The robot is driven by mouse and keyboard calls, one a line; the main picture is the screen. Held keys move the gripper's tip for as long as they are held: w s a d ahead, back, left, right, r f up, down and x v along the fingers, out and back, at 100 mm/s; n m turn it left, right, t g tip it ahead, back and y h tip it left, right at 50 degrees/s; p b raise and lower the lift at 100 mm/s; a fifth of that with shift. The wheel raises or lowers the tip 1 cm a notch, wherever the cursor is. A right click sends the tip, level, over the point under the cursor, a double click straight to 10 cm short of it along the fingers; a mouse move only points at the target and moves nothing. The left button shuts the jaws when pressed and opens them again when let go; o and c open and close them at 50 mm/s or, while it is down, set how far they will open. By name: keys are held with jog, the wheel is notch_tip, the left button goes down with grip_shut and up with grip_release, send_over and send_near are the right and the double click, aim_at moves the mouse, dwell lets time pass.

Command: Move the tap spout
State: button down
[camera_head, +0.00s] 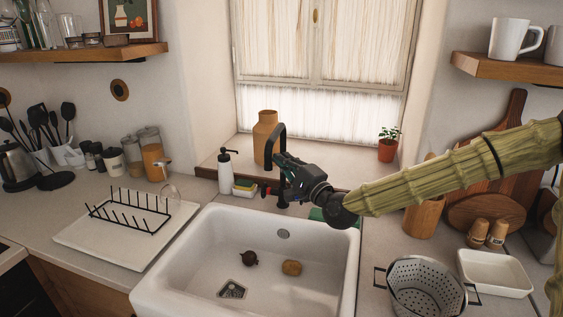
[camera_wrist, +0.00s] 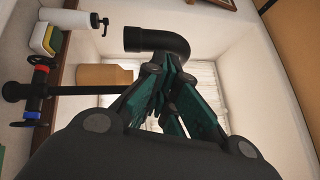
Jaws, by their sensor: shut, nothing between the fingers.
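The black tap (camera_head: 269,148) stands behind the sink, its upright pipe and bent top seen in front of the window. In the wrist view its curved spout (camera_wrist: 160,41) lies just beyond my fingertips, and its pipe runs to a body with a red (camera_wrist: 41,62) and a blue handle (camera_wrist: 30,123). My gripper (camera_head: 282,160) is beside the tap, reaching in from the right. In the wrist view my gripper (camera_wrist: 163,68) has its teal fingers drawn together, with nothing between them. The fingertips look close to the spout; I cannot tell whether they touch it. My gripper hides part of the tap.
A white sink (camera_head: 205,256) lies below, holding two small round items. A soap bottle (camera_head: 225,171), sponges (camera_head: 244,187) and a tan vase (camera_head: 265,136) stand close to the tap. A potted plant (camera_head: 387,149) is on the sill. A colander (camera_head: 426,284) is at right.

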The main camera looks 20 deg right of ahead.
jog(key=shift+w+a+b, duration=0.25)
jog(key=shift+a+b, duration=0.5)
jog(key=shift+b, duration=0.1)
jog(key=d+b+v, duration=0.1)
jog(key=b+v, duration=0.3)
jog(key=v, duration=0.9)
jog(key=shift+w+d+f, duration=0.25)
jog(key=shift+w+d, duration=0.05)
jog(key=shift+d, duration=0.05)
